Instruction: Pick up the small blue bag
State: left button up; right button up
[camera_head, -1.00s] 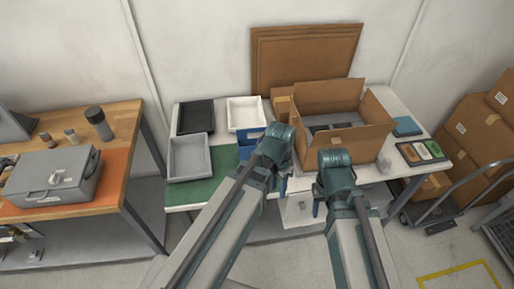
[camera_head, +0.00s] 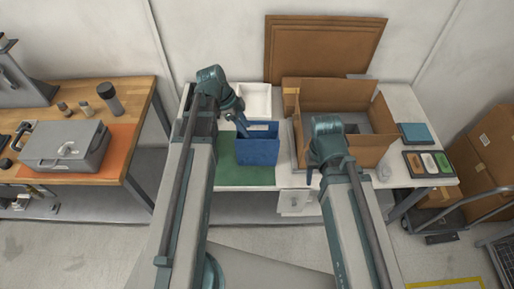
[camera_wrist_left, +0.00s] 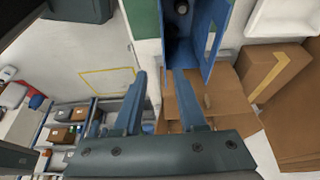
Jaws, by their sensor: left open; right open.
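No thing is clearly recognisable as a small blue bag. A blue open-topped bin (camera_head: 258,152) stands on the green mat (camera_head: 240,174) on the table; it also shows in the left wrist view (camera_wrist_left: 207,30). A flat teal-blue item (camera_head: 414,132) lies at the table's right end. My left gripper (camera_head: 243,131) is open at the bin's left rim. In the left wrist view its fingers (camera_wrist_left: 160,76) are apart, one close to the bin's wall; I cannot tell whether they touch. My right gripper (camera_head: 311,178) is in front of the cardboard box, its fingers mostly hidden.
An open cardboard box (camera_head: 373,153) stands right of the bin. A white tray (camera_head: 255,90) is behind the bin. A dark tray with several small items (camera_head: 428,163) lies at the right. A workbench with a grey case (camera_head: 65,147) is at the left.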

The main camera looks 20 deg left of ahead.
pick_arm(q)
jog(key=b+x, duration=0.6)
jog(key=x, duration=0.2)
jog(key=shift+b, duration=0.35)
jog(key=b+x, duration=0.5)
jog(key=shift+w, duration=0.35)
grip_shut()
dwell(0.9)
